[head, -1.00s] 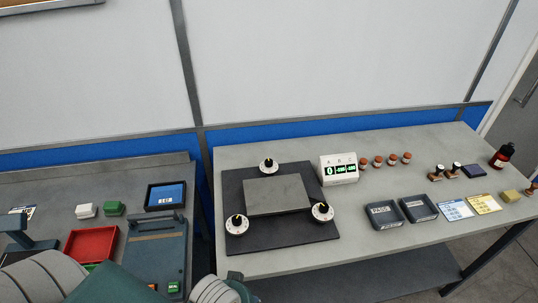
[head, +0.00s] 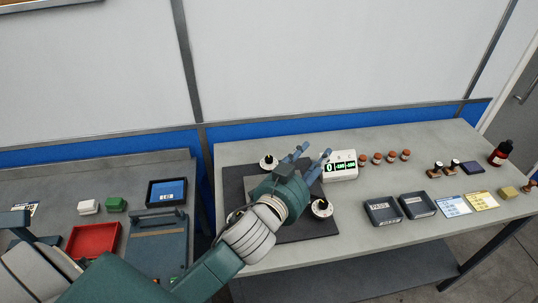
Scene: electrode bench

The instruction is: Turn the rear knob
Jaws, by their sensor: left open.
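The rear knob (head: 268,162), a white dial with a black top, stands at the back of the dark base plate (head: 236,200). The right-hand knob (head: 321,209) shows beside my arm. The front-left knob is mostly hidden by my wrist. My left gripper (head: 314,152) is open and empty, its two fingers pointing up and right, over the back right of the plate. It is right of the rear knob and apart from it in the picture. The grey block on the plate is largely covered by my arm. My right gripper is not in view.
A white display box (head: 340,166) with green digits stands just right of my fingertips. Several orange-topped pieces (head: 377,158) stand beyond it. Two dark trays (head: 383,211) lie further right. A red tray (head: 93,239) is on the left bench.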

